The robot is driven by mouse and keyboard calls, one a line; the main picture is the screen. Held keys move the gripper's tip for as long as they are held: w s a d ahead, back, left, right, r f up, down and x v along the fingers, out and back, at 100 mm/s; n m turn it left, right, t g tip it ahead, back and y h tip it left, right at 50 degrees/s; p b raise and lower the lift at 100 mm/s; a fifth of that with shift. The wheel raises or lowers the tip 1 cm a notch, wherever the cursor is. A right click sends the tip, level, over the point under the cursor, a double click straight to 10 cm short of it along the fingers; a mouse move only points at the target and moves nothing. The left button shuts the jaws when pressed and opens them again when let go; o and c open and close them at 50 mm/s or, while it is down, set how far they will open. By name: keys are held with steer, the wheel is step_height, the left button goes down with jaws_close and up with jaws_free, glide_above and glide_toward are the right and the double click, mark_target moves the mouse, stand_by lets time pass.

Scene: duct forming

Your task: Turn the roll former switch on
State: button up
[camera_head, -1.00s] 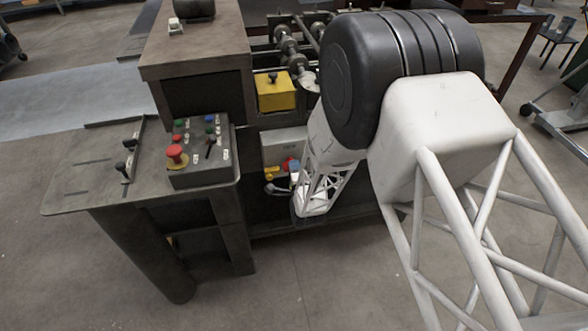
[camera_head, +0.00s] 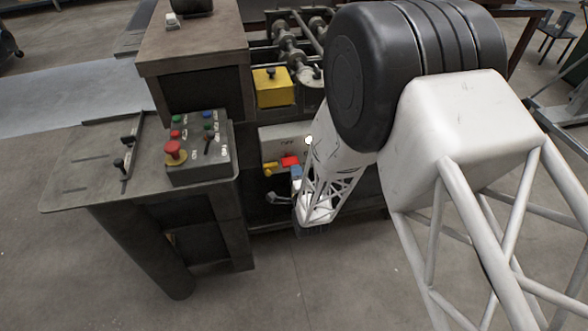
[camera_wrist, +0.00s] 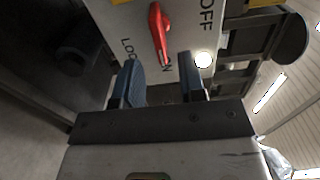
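The roll former switch is a red handle (camera_wrist: 160,32) on a pale grey panel (camera_wrist: 115,20), also seen in the head view (camera_head: 291,160). In the wrist view the handle's lower end lies beside the letters ON, and OFF is printed to its right. A white round lamp (camera_wrist: 203,59) glows on the panel near OFF, and it shows in the head view (camera_head: 309,140). My gripper (camera_wrist: 162,82) is open, its two blue-grey fingers apart with nothing between them. The handle is just beyond the fingertips; I see no contact.
A control box (camera_head: 198,150) with a red stop button stands on the table (camera_head: 70,170) at left. A yellow box (camera_head: 273,88) sits above the panel beside the rollers (camera_head: 290,45). The floor in front of the machine is clear.

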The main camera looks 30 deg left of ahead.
steer(key=shift+v, duration=1.35)
steer(key=w+d+r+n+g+h, duration=0.1)
steer(key=w+d+r+h, duration=0.1)
steer(key=w+d+r, duration=0.4)
steer(key=w+d+r+n+h, duration=0.1)
steer(key=w+d+r+h, duration=0.2)
steer(key=d+r, duration=0.4)
steer(key=d+r+n+g+h, duration=0.2)
steer(key=d+r+h, duration=0.1)
steer(key=d+r, duration=0.95)
steer(key=s+d+r+n+g+h, duration=0.1)
steer(key=s+d+r+g+h, duration=0.1)
steer(key=s+d+r, duration=0.5)
steer(key=s+d+n+g+h, duration=0.15)
steer(key=s+d, duration=0.35)
steer(key=d, duration=0.6)
steer(key=s+d+r+n+g, duration=0.1)
steer(key=s+d+r+g, duration=0.1)
steer(key=s+d, duration=0.3)
steer(key=s+d+r+n+g+h, duration=0.1)
steer(key=s+d, duration=0.4)
steer(key=s, duration=0.8)
steer(key=shift+r+g, duration=0.35)
steer(key=shift+r, duration=0.55)
